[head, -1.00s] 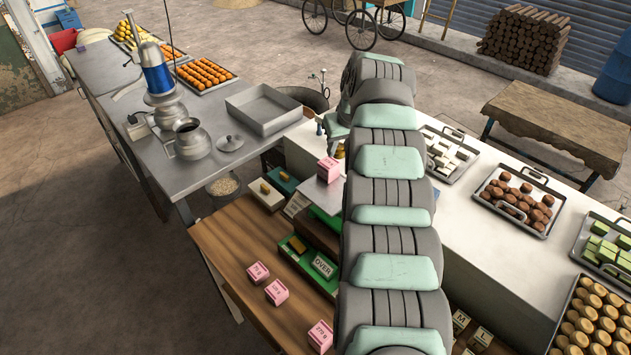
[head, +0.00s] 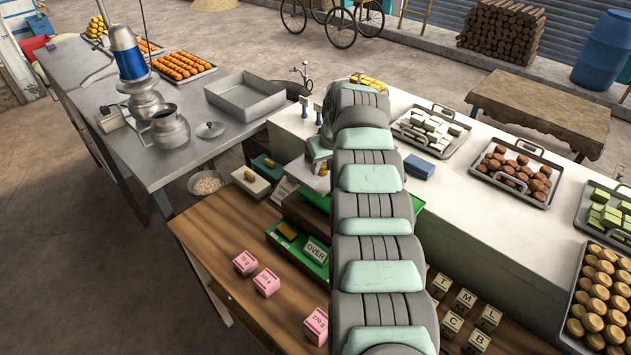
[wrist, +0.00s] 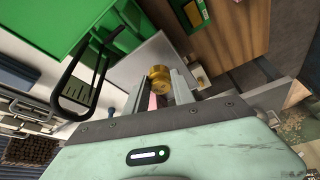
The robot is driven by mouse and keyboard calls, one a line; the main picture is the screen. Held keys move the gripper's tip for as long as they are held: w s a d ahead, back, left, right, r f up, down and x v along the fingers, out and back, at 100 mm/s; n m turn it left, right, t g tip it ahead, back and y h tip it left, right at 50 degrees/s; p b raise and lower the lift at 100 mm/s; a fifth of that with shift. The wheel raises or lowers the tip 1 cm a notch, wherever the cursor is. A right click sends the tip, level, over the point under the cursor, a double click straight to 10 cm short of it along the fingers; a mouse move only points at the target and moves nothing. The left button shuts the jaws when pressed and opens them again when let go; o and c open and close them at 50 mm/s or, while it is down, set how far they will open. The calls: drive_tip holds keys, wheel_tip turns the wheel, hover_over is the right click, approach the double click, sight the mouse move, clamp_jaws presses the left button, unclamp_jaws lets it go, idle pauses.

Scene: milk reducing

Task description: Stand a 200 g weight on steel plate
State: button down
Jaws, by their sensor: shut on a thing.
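A brass weight (wrist: 159,83) shows at the tips of my gripper (wrist: 158,92) in the wrist view, and the gripper is shut on it. Its marking is too small to read. A strip of pink (wrist: 152,102) shows between the fingers, below the weight. A grey steel plate (wrist: 150,58) lies beyond the fingertips; I cannot tell whether the weight touches it. In the head view the steel plate (head: 303,172) is partly hidden by my arm, and the gripper itself is hidden.
A green scale (head: 285,238) with an OVER sign (head: 317,250) stands on the wooden table (head: 213,245). Pink blocks (head: 266,283) stand at its front. A white counter (head: 490,215) with trays lies to the right. Lettered blocks (head: 464,302) stand right of my arm.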

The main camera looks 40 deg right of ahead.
sight(324, 171)
drive_tip(key=shift+f, duration=1.8)
